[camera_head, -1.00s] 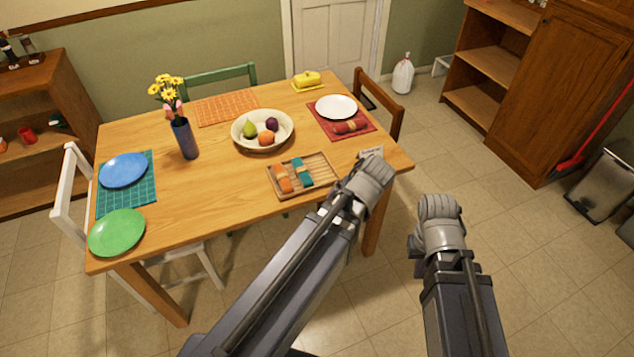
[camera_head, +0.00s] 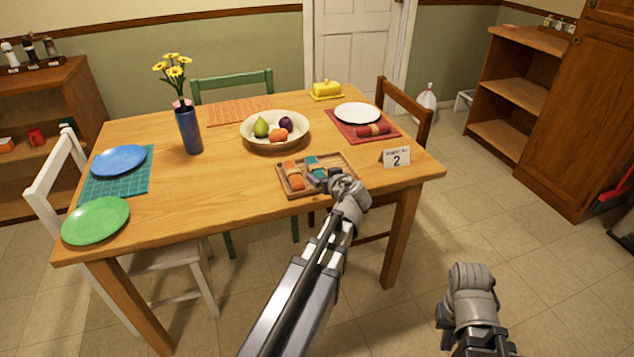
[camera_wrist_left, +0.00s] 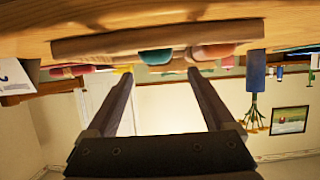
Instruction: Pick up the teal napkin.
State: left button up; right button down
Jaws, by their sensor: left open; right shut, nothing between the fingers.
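The teal napkin (camera_head: 316,167) is rolled and lies on a wooden tray (camera_head: 345,163), just right of a rolled orange napkin (camera_head: 293,175). My left gripper (camera_head: 318,181) is open and empty at the tray's front side, close to the teal napkin, whose near end it partly covers. In the left wrist view, which is upside down, the teal napkin (camera_wrist_left: 155,57) shows beyond and between the two spread fingers (camera_wrist_left: 160,74), apart from them. My right gripper (camera_head: 444,318) hangs off the table at the lower right, shut and empty, its fingers mostly hidden.
A fruit bowl (camera_head: 275,140) stands behind the tray. A number card (camera_head: 396,157) stands to its right, near a red napkin (camera_head: 374,129) on a red placemat (camera_head: 345,122). A blue vase (camera_head: 189,131) stands farther left.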

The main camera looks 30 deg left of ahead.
aim_at(319, 170)
pick_arm(q)
jog(key=shift+b+x, duration=0.5)
jog(key=shift+x, duration=1)
jog(key=b+x, duration=0.2)
jog(key=x, duration=0.3)
jog(key=shift+w+d, duration=0.1)
jog(key=shift+w, duration=0.1)
jog(key=shift+c, duration=0.4)
grip_shut()
